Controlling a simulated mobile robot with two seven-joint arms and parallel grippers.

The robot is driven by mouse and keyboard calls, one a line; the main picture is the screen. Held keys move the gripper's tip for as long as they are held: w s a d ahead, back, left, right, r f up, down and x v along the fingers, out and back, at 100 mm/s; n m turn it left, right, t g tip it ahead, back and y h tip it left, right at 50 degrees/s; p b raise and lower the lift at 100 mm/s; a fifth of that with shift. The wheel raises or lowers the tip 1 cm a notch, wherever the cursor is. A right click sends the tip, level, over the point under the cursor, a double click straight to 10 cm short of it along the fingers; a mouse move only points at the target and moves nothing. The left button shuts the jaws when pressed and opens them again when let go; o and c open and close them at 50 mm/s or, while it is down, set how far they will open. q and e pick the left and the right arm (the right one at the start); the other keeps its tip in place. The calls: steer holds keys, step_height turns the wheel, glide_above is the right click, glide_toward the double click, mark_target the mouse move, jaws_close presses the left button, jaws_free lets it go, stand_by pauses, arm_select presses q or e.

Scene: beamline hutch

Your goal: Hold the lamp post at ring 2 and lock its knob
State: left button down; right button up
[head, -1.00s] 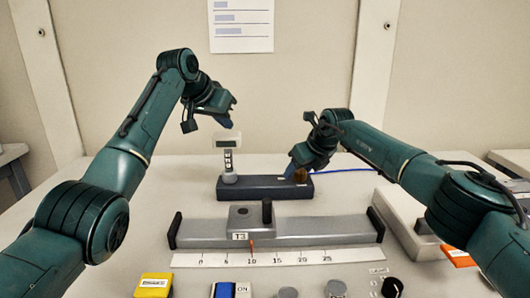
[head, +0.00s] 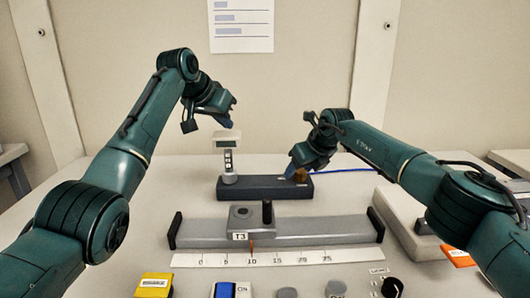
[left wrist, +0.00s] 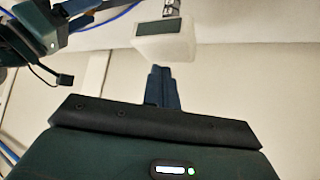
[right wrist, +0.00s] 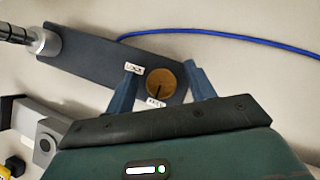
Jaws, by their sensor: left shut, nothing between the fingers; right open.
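The lamp post (head: 228,161) stands upright at the left end of a dark base (head: 260,188), with dark-marked bands and a white lamp head (head: 227,139) on top. My left gripper (head: 230,122) is shut and empty just above the lamp head, apart from the post. In the left wrist view its closed fingers (left wrist: 162,72) point at the lamp head (left wrist: 164,42). The brass knob (right wrist: 161,82) is at the base's other end, between LOCK and FREE labels; its dark mark points toward FREE. My right gripper (right wrist: 161,66) is open, with a finger on each side of the knob.
A grey rail (head: 320,231) with a sliding block and dark peg (head: 267,212) lies in front of the base, with a ruler (head: 290,258) before it. Several small items line the front edge. A blue cable (right wrist: 230,37) runs from behind the base. A pale box (head: 405,222) stands right.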

mark_target(224, 136)
arm_select(q)
steer(key=shift+f, duration=0.15)
steer(key=shift+f, duration=0.3)
steer(key=shift+f, duration=0.2)
steer(key=shift+f, duration=1.55)
arm_select(e)
steer(key=shift+n+g+y, duration=0.5)
steer(key=shift+n+y, duration=0.2)
steer(key=shift+n, duration=0.8)
